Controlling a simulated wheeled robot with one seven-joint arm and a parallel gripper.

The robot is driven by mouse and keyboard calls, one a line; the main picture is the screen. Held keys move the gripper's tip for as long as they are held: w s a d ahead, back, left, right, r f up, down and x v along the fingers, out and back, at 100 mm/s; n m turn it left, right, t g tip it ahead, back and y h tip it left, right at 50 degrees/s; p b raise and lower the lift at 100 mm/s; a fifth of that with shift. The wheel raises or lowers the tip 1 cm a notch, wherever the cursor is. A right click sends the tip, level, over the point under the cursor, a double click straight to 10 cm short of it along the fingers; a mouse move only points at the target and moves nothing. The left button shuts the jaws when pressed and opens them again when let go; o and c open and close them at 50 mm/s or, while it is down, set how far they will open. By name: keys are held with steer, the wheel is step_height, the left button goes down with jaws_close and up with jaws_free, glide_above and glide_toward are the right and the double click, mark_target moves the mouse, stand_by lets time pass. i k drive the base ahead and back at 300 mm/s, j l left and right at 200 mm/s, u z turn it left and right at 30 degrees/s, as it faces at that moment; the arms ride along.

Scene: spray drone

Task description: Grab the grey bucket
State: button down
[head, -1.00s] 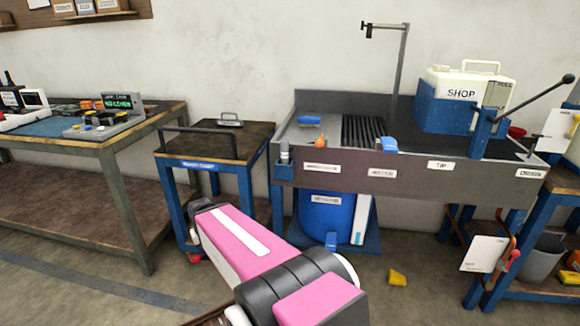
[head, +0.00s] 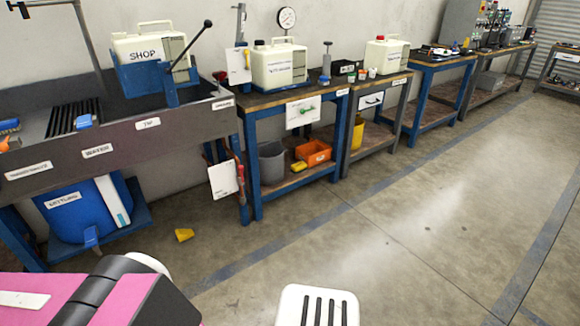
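The grey bucket (head: 271,163) stands on the lower shelf of a blue-legged bench, left of an orange bin. It looks upright and open at the top. My pink and black arm shows at the lower left of the head view, well short of the bench and apart from the bucket. The gripper end of the arm is out of the picture, so its fingers are hidden.
The orange bin (head: 313,152) and a yellow item (head: 298,166) share the shelf. A grey sink (head: 120,125) with a blue tank (head: 85,210) stands left. A yellow piece (head: 184,235) lies on the floor. The floor (head: 400,220) to the right is clear.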

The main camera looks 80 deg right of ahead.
mark_target(271, 154)
steer(key=k+l+z, duration=0.1)
steer(key=k+z, duration=0.25)
steer(key=k+l+z, duration=0.2)
steer(key=z, duration=0.15)
steer(key=k+l+z, duration=0.35)
steer(key=j+z, duration=0.1)
steer(key=z, duration=1.35)
steer(key=i+l+u, duration=0.2)
steer(key=i+l, duration=0.35)
steer(key=i, duration=0.25)
steer(key=i+l+u, duration=0.2)
steer(key=i+l, duration=0.45)
steer(key=i, duration=0.1)
